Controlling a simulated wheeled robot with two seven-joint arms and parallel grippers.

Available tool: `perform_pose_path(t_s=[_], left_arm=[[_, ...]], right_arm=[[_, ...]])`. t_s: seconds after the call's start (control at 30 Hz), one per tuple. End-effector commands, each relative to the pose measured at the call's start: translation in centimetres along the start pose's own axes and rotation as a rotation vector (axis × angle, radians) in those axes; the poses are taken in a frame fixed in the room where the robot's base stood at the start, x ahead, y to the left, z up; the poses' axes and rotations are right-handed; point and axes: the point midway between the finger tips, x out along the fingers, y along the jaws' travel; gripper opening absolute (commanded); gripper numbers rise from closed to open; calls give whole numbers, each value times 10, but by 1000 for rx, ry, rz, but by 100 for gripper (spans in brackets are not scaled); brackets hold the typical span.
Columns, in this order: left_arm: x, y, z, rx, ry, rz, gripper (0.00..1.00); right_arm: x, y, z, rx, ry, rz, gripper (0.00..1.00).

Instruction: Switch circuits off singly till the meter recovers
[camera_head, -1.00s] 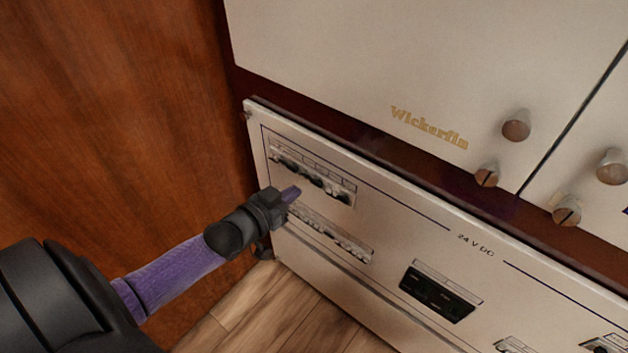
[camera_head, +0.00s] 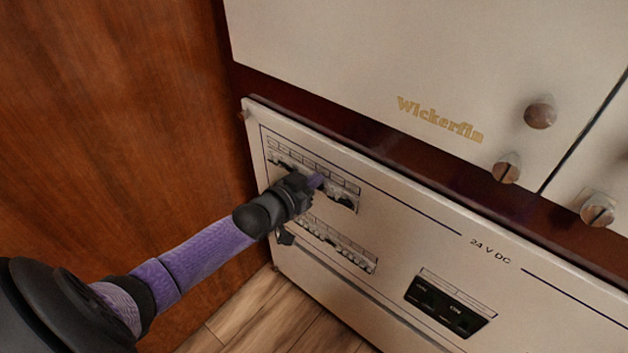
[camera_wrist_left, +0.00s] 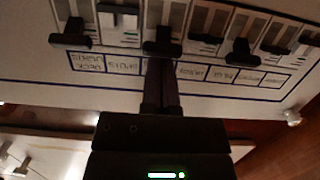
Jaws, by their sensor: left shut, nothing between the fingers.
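The upper breaker row (camera_head: 345,199) sits on the pale front panel (camera_head: 400,225), partly hidden behind my left gripper (camera_head: 316,182). In the left wrist view this row shows several black toggles (camera_wrist_left: 240,52) with a strip of upside-down labels (camera_wrist_left: 190,72); one position has a pale switch (camera_wrist_left: 118,18). The shut, empty fingers of my left gripper (camera_wrist_left: 161,72) point at a toggle (camera_wrist_left: 163,42) near the middle of the row; whether they touch it I cannot tell. The lower breaker row (camera_head: 335,244) is below. My right gripper is out of view.
Pale cabinet doors with round knobs (camera_head: 541,112) are above. A wooden wall (camera_head: 110,120) closes the left side, and plank floor (camera_head: 265,320) lies below.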

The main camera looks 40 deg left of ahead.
Motion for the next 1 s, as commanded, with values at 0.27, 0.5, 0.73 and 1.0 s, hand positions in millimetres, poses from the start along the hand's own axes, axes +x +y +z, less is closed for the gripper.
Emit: perform_pose_path(t_s=[0.27,0.5,0.73,1.0], left_arm=[[-1,0,4,0,50,0,0],[-2,0,7,0,93,0,0],[-4,0,10,0,144,0,0],[-5,0,13,0,213,0,0]], right_arm=[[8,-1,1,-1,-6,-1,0],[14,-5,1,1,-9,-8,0],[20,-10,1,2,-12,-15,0],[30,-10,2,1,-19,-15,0]])
